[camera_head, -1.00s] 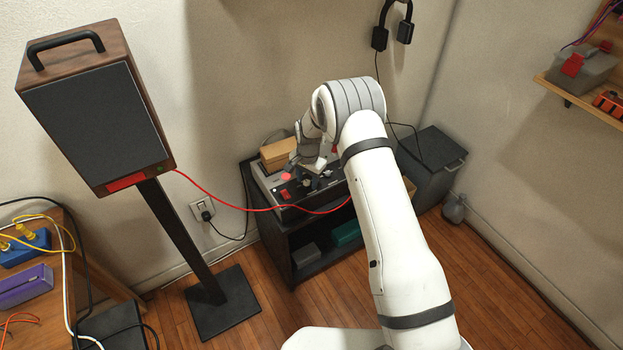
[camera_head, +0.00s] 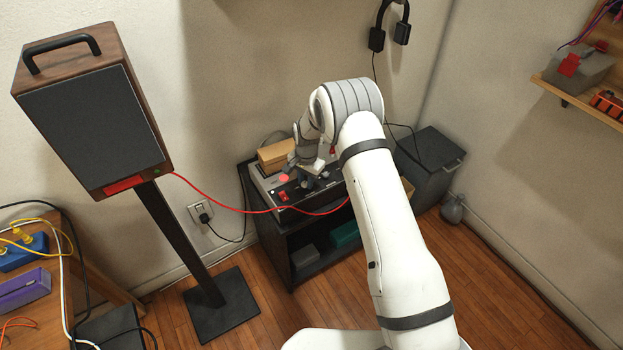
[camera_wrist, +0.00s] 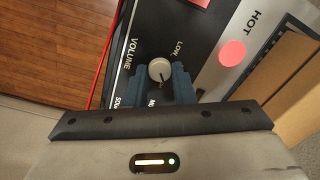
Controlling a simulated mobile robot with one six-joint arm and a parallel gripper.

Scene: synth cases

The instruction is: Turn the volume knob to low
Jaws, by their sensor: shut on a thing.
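The volume knob (camera_wrist: 160,70) is a round, pale grey cap with a dark pointer line in the wrist view. The line points toward the bottom and slightly right, away from the word LOW above right. A label below the knob is partly hidden by my gripper. My gripper (camera_wrist: 161,80) has its two blue-grey fingers closed on either side of the knob. In the head view my gripper (camera_head: 309,168) reaches down onto the dark-topped amplifier (camera_head: 262,183), and the knob it holds cannot be made out there.
A red button (camera_wrist: 232,54) marked HOT is close to the right finger. A red cable (camera_head: 225,203) runs from the speaker (camera_head: 95,120) to the amplifier's front. A wooden box (camera_head: 278,155) sits behind. The black shelf (camera_head: 275,240) supports the amplifier.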

